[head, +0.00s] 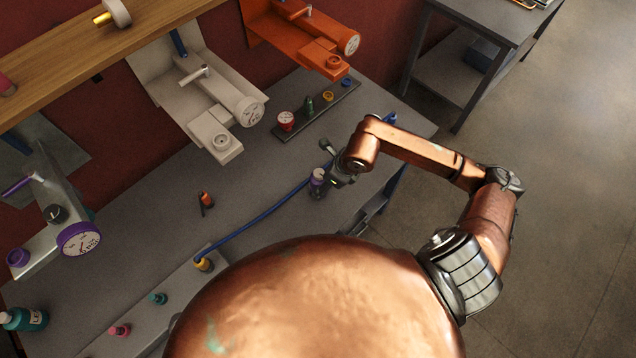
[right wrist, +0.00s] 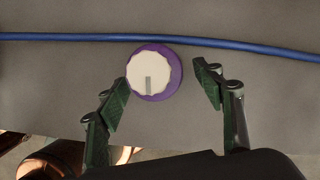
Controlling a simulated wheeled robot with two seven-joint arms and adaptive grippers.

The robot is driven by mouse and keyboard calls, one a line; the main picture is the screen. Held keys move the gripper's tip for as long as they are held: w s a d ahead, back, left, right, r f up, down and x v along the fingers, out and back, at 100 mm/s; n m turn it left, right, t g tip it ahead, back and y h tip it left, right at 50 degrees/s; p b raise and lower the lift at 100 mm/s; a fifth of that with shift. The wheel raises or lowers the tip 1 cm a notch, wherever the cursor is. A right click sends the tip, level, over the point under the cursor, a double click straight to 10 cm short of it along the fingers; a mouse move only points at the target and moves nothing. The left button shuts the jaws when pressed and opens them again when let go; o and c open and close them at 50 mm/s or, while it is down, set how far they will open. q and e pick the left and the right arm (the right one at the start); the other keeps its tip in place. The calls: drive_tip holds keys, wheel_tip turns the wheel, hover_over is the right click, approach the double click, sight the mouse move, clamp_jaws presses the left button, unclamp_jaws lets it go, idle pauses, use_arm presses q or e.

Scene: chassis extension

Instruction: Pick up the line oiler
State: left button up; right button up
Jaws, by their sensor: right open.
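A small round part with a white ribbed knob on a purple body (head: 317,178), which I take for the line oiler, stands on the grey workbench. In the right wrist view the purple part (right wrist: 155,73) lies between the two fingertips, seen from above. My right gripper (head: 328,177) is open, with a finger on either side of it. The left finger is close to the purple rim; I cannot tell whether it touches. A gap shows on the right. My left gripper is not in view.
A blue hose (head: 262,215) runs along the bench (head: 150,215) just behind the part. A dark strip (head: 318,110) with several small parts lies farther back. White (head: 210,110), orange (head: 300,35) and purple-dialled units stand along the wall. A small orange-and-black item (head: 207,199) lies left.

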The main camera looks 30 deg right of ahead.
drive_tip(key=shift+x, duration=1.25)
drive_tip(key=shift+w+a+f, duration=0.1)
drive_tip(key=shift+a+f, duration=0.05)
drive_tip(key=shift+f, duration=0.15)
drive_tip(key=c, duration=1.3)
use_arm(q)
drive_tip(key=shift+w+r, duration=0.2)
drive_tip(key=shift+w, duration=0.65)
use_arm(e)
drive_tip(key=shift+c, duration=0.2)
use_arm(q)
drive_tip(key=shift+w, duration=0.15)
use_arm(e)
drive_tip(key=shift+r, duration=0.15)
